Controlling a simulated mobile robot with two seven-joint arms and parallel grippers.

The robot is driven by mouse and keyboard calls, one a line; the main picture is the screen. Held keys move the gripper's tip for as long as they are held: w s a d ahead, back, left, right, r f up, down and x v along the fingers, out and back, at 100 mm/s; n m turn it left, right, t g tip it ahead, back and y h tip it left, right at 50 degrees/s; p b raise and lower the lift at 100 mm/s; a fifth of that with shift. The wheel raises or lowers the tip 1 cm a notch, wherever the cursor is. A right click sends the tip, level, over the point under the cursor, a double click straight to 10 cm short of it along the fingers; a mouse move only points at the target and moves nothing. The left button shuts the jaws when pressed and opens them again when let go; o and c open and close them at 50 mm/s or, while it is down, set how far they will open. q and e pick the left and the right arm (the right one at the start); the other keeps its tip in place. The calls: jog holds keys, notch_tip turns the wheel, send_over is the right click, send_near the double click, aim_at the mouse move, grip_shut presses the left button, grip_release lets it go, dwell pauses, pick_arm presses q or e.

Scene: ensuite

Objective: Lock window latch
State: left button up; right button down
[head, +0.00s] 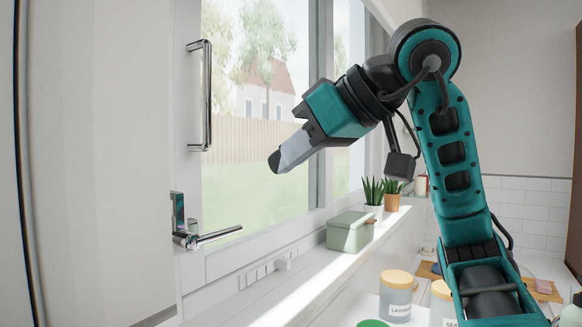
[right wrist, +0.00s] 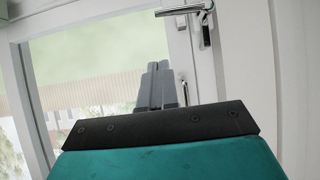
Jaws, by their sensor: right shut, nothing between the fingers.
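The window latch (head: 205,236) is a chrome lever on a small upright plate, low on the white frame at the left. Its lever points right, roughly level, in the head view. It also shows at the top of the right wrist view (right wrist: 182,10), where the picture is upside down. My right gripper (head: 274,163) is shut and empty, up and to the right of the latch, in front of the glass and apart from the lever. Its fingers (right wrist: 157,75) lie together in the right wrist view. My left gripper is in neither view.
A vertical chrome handle (head: 207,95) is on the frame above the latch. The sill (head: 300,285) holds a green box (head: 350,232) and potted plants (head: 373,197). Jars (head: 396,295) stand below. The space between gripper and latch looks clear.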

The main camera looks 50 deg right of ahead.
pick_arm(q)
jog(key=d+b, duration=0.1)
jog(key=b, duration=0.1)
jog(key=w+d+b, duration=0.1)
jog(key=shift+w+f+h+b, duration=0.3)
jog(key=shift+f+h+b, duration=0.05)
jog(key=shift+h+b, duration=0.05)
pick_arm(e)
jog(key=w+f, duration=0.6)
jog(key=f, duration=0.1)
jog(key=shift+w+a+f, duration=0.25)
jog(key=shift+f, duration=0.15)
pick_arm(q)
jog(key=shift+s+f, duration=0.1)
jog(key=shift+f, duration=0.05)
pick_arm(e)
jog(key=shift+f, duration=0.1)
